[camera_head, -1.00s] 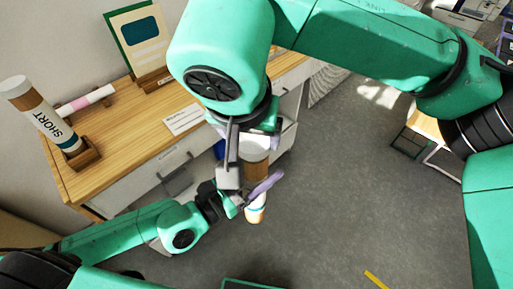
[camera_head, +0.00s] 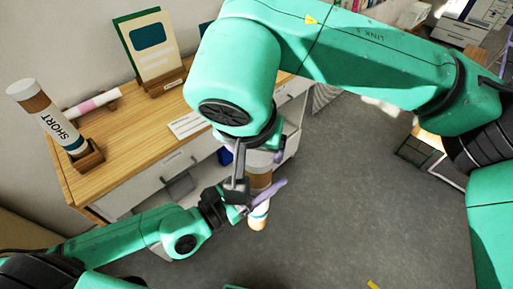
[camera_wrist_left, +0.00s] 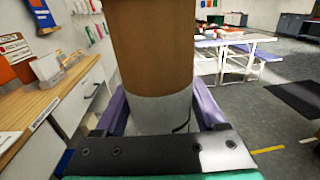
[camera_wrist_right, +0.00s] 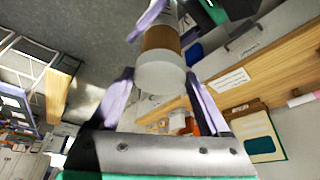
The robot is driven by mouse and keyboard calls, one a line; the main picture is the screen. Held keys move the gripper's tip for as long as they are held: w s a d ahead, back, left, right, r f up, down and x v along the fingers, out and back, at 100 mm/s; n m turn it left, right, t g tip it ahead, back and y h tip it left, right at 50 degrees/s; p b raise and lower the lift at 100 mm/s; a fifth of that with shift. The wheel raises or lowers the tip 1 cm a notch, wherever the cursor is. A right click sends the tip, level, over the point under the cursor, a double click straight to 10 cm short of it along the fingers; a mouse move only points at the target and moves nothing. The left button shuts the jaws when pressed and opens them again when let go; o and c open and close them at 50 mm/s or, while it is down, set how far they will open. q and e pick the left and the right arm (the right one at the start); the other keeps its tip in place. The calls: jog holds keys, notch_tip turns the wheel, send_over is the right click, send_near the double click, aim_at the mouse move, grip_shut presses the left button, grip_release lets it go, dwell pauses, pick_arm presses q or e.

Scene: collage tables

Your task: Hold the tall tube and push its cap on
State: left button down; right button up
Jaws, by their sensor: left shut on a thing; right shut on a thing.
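The tall tube (camera_head: 260,180) is brown with white bands and hangs upright over the floor, beside the desk. My left gripper (camera_head: 262,196) is shut around it; the left wrist view shows its brown wall (camera_wrist_left: 150,50) rising between the purple fingers. The white cap (camera_wrist_right: 160,74) sits between the fingers of my right gripper (camera_wrist_right: 160,98), which is shut on it. The cap is in line with the brown tube end (camera_wrist_right: 162,38) and seems to meet it; how deep it sits cannot be told. In the head view my right wrist partly hides the cap (camera_head: 262,157).
A wooden desk (camera_head: 130,135) stands at the left. On it are a tube marked SHORT (camera_head: 45,115) in a wooden holder, a pink and white roll (camera_head: 92,102), a framed card (camera_head: 152,45) and a small label (camera_head: 187,124). The floor at right (camera_head: 350,190) is mostly clear.

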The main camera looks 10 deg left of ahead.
jog(key=shift+f, duration=0.6)
jog(key=o, duration=1.3)
jog(key=shift+c, duration=0.2)
jog(key=v, duration=1.2)
